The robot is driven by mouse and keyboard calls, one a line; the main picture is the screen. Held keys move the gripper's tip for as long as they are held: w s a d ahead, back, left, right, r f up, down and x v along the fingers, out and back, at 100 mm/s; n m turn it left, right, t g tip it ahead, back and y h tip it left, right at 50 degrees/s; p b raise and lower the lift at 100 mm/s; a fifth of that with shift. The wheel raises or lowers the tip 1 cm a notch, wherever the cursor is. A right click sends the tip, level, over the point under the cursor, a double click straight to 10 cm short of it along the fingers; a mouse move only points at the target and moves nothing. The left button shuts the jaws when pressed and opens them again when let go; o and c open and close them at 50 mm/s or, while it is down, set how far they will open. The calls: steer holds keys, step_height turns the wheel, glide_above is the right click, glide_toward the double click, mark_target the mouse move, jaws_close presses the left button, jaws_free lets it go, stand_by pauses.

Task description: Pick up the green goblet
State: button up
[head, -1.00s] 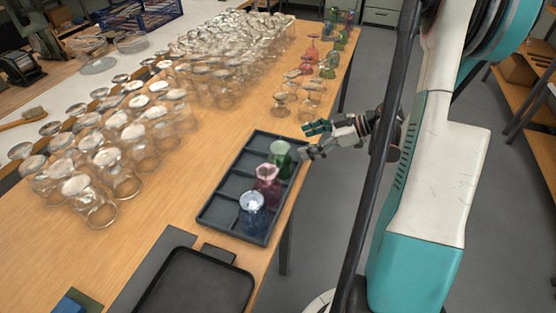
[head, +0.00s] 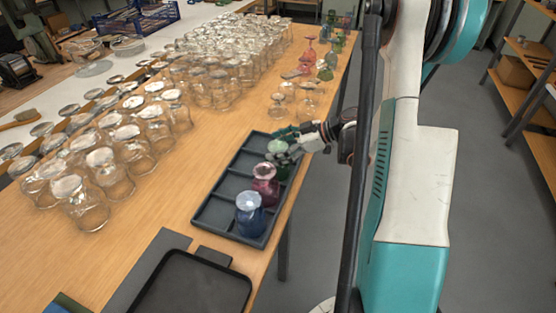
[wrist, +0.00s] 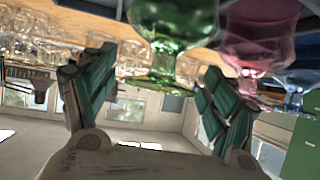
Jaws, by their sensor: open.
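The green goblet (head: 277,147) stands in the far compartment of the dark divided tray (head: 212,218), foot up. My gripper (head: 288,146) reaches in from the right, its fingers around the goblet's upper part. In the wrist view, the green goblet (wrist: 175,25) shows between the two teal fingers of my open gripper (wrist: 155,95). The picture is inverted there, with the bowl at the top and stem and foot lower. I cannot tell whether either finger touches it.
A pink goblet (head: 265,180) and a blue goblet (head: 249,213) stand beside it in the tray. Many clear glasses (head: 125,150) fill the table's left and back. Coloured goblets (head: 326,65) stand farther back. A black tray (head: 190,285) lies in front.

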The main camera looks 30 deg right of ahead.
steer(key=c, duration=1.4)
steer(key=shift+r, duration=0.1)
